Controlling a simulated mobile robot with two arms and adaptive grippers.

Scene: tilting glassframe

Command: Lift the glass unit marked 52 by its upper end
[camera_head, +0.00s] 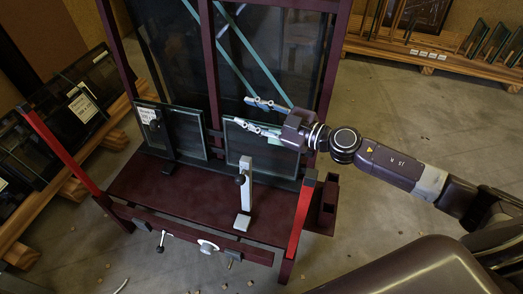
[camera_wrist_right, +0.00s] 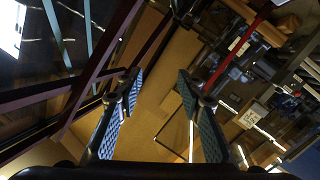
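Two small framed glass units stand side by side on the dark red tilting frame (camera_head: 135,182). The left glass unit (camera_head: 188,132) carries a white label near its upper left; the right glass unit (camera_head: 262,158) is partly covered by my right gripper. I cannot read the number 52 on either. My right gripper (camera_head: 246,112) is open, its fingers pointing left near the right unit's upper end. One finger overlaps that upper edge in the picture; I cannot tell whether it touches. In the right wrist view the open gripper (camera_wrist_right: 160,88) has nothing between its pads. My left gripper is not in view.
A pale upright clamp post (camera_head: 246,190) stands before the right unit. Red-ended side arms (camera_head: 60,150) flank the frame, and tall dark glass with teal strips rises behind. Wooden racks with glass stand at left (camera_head: 20,228) and back right (camera_head: 440,58). Concrete floor is open at right.

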